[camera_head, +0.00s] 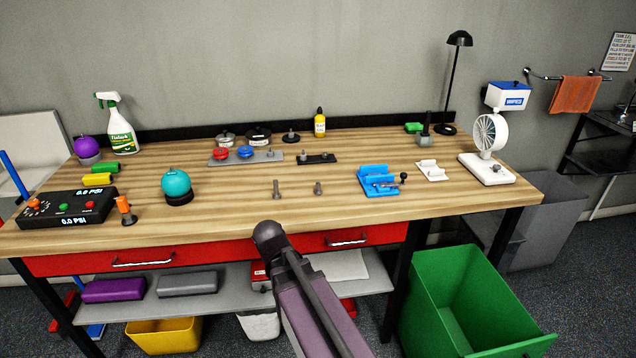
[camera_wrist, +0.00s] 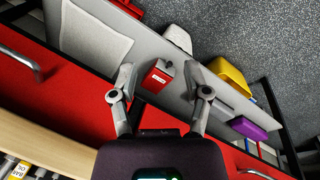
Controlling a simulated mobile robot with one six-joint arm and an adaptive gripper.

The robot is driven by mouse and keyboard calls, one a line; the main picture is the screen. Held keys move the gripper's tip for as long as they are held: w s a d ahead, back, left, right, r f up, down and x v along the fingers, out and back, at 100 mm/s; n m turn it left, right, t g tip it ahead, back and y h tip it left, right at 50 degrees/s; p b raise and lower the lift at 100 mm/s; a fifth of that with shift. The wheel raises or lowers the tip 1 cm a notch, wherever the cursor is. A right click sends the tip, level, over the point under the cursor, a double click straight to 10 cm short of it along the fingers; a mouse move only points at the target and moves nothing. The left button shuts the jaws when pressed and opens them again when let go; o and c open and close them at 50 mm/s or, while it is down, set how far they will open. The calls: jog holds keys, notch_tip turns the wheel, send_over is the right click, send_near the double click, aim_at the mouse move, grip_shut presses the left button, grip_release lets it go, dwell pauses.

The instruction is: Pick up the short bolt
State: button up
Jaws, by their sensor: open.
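Two small grey bolts stand upright on the wooden workbench (camera_head: 235,208) near its front middle. The right one (camera_head: 318,189) looks a little shorter than the left one (camera_head: 277,189). They stand apart from each other. In the wrist view my gripper (camera_wrist: 160,78) is open and empty. It points down in front of the bench, towards the red drawer front and the lower shelf. In the head view my arm rises in front of the bench; the fingers cannot be made out there. Neither bolt can be made out in the wrist view.
Near the bolts are a teal ball (camera_head: 176,184), a blue fixture (camera_head: 377,181), a black plate (camera_head: 316,159) and a grey plate with red and blue knobs (camera_head: 218,160). Bare wood surrounds the bolts. A green bin (camera_head: 414,305) stands at the right front.

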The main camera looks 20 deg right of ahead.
aim_at(297, 224)
jog(key=w+d+r+n+h+p, duration=0.1)
jog(key=w+d+r+n+h, duration=0.1)
jog(key=w+r+n, duration=0.1)
jog(key=w+d+r+n+t+h+p, duration=0.1)
jog(key=w+d+r+n+p, duration=0.1)
jog(key=w+r+n, duration=0.1)
jog(key=w+d+r+n+t+h+p, duration=0.1)
jog(key=w+d+r+n+h, duration=0.1)
jog(key=w+r+n, duration=0.1)
jog(key=shift+w+r+n+h, duration=0.3)
jog(key=shift+w+r, duration=0.2)
jog(key=shift+w, duration=0.05)
jog(key=w+r+n+t+h, duration=0.1)
jog(key=w+r+n, duration=0.1)
jog(key=n, duration=0.1)
jog(key=w+d+r+n+h, duration=0.1)
jog(key=w+r+n+h, duration=0.1)
jog(key=w+n, duration=0.1)
jog(key=w+d+r+n+t+h, duration=0.1)
jog(key=w+r+n, duration=0.1)
jog(key=r+n, duration=0.1)
jog(key=shift+w+t+h+p, duration=0.15)
jog(key=shift+t+h+p, duration=0.15)
jog(key=shift+h+p, duration=0.1)
jog(key=shift+d, duration=0.1)
